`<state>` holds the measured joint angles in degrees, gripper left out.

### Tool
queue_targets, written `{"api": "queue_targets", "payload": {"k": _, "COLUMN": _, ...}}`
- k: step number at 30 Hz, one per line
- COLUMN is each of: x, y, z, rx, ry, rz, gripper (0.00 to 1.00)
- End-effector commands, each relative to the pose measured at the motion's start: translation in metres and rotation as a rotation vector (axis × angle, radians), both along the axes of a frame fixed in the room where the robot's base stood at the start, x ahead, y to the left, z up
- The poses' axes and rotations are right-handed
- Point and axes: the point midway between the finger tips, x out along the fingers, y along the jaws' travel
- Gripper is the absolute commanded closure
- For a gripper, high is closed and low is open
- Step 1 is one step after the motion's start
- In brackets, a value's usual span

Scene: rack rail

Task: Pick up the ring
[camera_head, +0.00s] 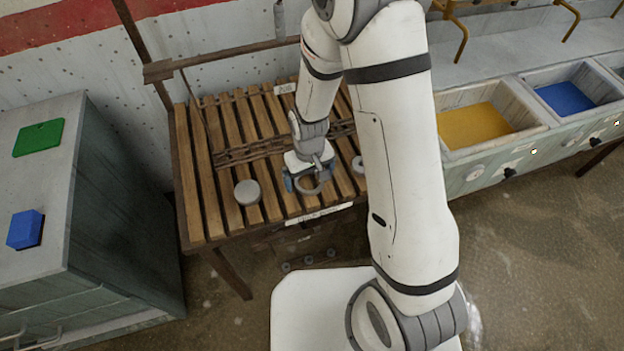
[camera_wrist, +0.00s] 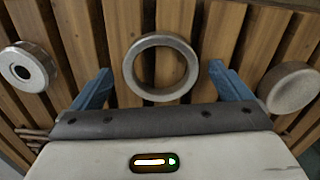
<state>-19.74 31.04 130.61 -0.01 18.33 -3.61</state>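The ring (camera_wrist: 130,68) is a grey metal band with an open middle, lying on wooden slats. In the wrist view it sits between my two blue fingers, nearer the left one, with a gap on both sides. My gripper (camera_wrist: 163,86) is open and holds nothing. In the head view my gripper (camera_head: 308,183) is low over the slatted bench, and the ring (camera_head: 312,193) shows at its fingers, partly covered. I cannot tell how far the fingertips are above the slats.
A plain grey disc (camera_wrist: 290,88) lies close to one finger; it also shows in the head view (camera_head: 247,192). A disc with a small hole (camera_wrist: 28,70) lies on the other side. A chain (camera_head: 245,150) crosses the slatted bench (camera_head: 200,215) behind. A grey cabinet (camera_head: 120,200) stands left.

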Motion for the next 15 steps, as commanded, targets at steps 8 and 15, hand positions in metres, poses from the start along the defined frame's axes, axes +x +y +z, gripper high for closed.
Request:
{"api": "queue_targets", "payload": {"k": 8, "x": -0.0001, "y": 0.0003, "z": 0.0002, "rx": 0.000, "ry": 0.000, "rz": 0.001, "gripper": 0.24}}
{"api": "queue_targets", "payload": {"k": 15, "x": -0.0002, "y": 0.0004, "z": 0.0003, "rx": 0.000, "ry": 0.000, "rz": 0.001, "gripper": 0.44}}
